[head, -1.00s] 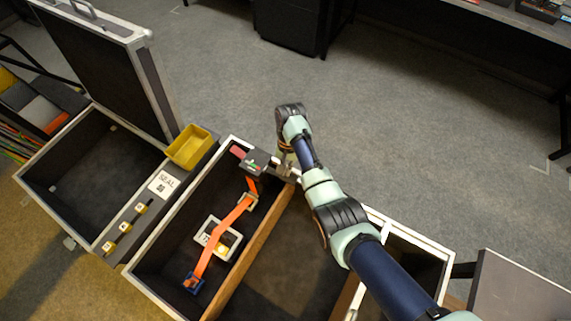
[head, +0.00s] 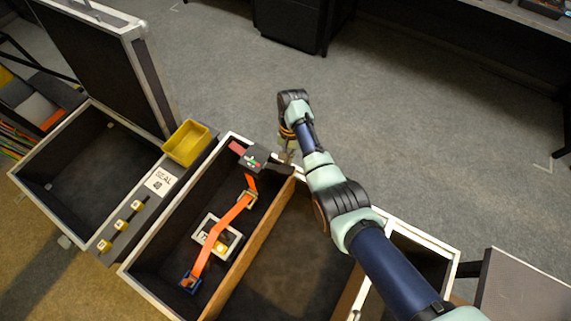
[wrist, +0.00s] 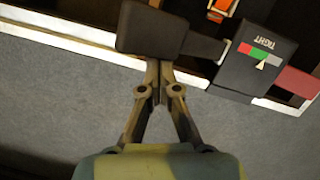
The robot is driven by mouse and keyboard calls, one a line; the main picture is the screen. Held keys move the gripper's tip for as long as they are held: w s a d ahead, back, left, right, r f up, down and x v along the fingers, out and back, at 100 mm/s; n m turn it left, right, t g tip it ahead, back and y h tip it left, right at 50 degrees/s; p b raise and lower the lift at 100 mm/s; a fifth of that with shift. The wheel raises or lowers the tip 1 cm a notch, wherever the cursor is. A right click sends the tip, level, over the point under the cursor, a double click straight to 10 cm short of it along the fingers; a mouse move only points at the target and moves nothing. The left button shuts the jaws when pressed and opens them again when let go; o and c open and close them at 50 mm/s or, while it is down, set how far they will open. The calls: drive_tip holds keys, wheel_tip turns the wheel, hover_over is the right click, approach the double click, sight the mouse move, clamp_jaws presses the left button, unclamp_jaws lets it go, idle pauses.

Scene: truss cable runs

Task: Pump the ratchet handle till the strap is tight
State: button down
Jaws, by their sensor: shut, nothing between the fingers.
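The ratchet (head: 253,158) is a dark box on the case's far rim. In the wrist view its housing (wrist: 252,62) has a TIGHT label and a red and green gauge, with the pale pointer near the green band. The handle (wrist: 152,32) is a dark block on a metal bar to the left of the housing. The orange strap (head: 225,222) runs from a blue anchor (head: 190,281) across a white-framed item up to a buckle. My gripper (wrist: 159,82) is shut, its tips at the handle's near edge; I cannot tell if they touch. It also shows in the head view (head: 287,152).
A yellow bin (head: 187,143) and a SEAL card (head: 159,181) are on the case's left ledge. A wooden divider (head: 255,245) runs beside the strap bay. A raised lid (head: 100,65) stands at the left. Open floor lies beyond the rim.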

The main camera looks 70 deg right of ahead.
drive_tip(key=v, duration=0.7)
drive_tip(key=shift+r, duration=0.25)
idle(0.8)
drive_tip(key=w+a+r+n+t+h, duration=0.2)
drive_tip(key=w+a+n, duration=0.2)
drive_tip(key=w+a, duration=0.4)
drive_tip(key=w+a+r+n+t+h, duration=0.2)
drive_tip(key=w+a+n, duration=0.2)
drive_tip(key=w+a, duration=0.4)
drive_tip(key=s+a+r+n+t, duration=0.1)
drive_tip(key=a+r+n+t, duration=0.2)
drive_tip(key=a+r, duration=0.35)
drive_tip(key=s+a+r+n+t+y+p, duration=0.1)
drive_tip(key=s+a+r+n+t, duration=0.2)
drive_tip(key=a, duration=0.7)
drive_tip(key=a+r+n+t, duration=0.2)
drive_tip(key=a+r, duration=0.4)
drive_tip(key=a, duration=0.2)
wheel_tip(320, 180, up, 40)
drive_tip(key=s+a+t+p, duration=0.1)
drive_tip(key=p, duration=3.7)
drive_tip(key=shift+s, duration=0.3)
